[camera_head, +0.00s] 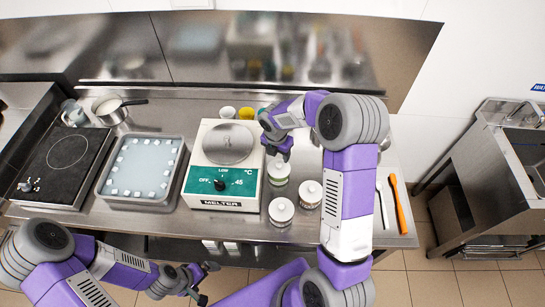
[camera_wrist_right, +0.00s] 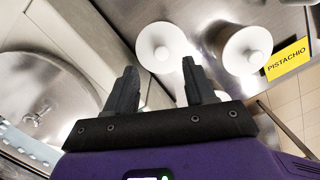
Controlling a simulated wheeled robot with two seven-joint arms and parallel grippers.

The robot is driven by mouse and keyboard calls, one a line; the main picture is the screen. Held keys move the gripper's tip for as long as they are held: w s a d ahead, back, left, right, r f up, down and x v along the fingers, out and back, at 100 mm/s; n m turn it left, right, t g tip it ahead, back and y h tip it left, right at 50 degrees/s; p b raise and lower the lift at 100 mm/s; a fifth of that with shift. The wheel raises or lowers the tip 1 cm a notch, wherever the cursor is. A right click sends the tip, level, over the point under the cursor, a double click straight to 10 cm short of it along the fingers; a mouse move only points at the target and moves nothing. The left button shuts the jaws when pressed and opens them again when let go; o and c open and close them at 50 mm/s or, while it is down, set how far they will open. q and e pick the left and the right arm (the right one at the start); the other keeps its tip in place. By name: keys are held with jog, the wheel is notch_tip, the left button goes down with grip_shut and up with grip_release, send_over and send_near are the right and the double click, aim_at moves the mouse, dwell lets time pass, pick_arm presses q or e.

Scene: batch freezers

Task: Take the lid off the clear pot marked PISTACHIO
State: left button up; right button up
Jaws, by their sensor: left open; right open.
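Three clear pots with white knobbed lids stand right of the melter in the head view: a rear pot (camera_head: 278,172), a right pot (camera_head: 310,195) and a front pot (camera_head: 281,212). No marking is readable there. In the right wrist view a yellow PISTACHIO label (camera_wrist_right: 287,60) shows beside the right-hand white lid (camera_wrist_right: 246,48); another white lid (camera_wrist_right: 160,46) is to its left. My right gripper (camera_head: 282,154) is open and empty, just behind the rear pot; its open fingers (camera_wrist_right: 160,82) show in the wrist view. My left gripper (camera_head: 207,283) is open, low in front of the counter.
The melter (camera_head: 222,180) stands left of the pots, with a tray of white cubes (camera_head: 143,168), a hot plate (camera_head: 66,160) and a saucepan (camera_head: 109,112) further left. An orange-handled tool (camera_head: 401,207) lies at the right counter end. Small coloured-topped containers (camera_head: 246,113) are behind.

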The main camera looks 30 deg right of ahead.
aim_at(279, 164)
jog(key=shift+s+d+f, duration=0.1)
jog(key=shift+s+f, duration=0.45)
jog(key=shift+f, duration=0.3)
jog(key=f, duration=0.2)
jog(key=w+f, duration=0.1)
jog(key=f, duration=0.1)
jog(key=shift+w, duration=0.1)
jog(key=shift+d+f, duration=0.1)
jog(key=shift+f, duration=0.2)
grip_shut()
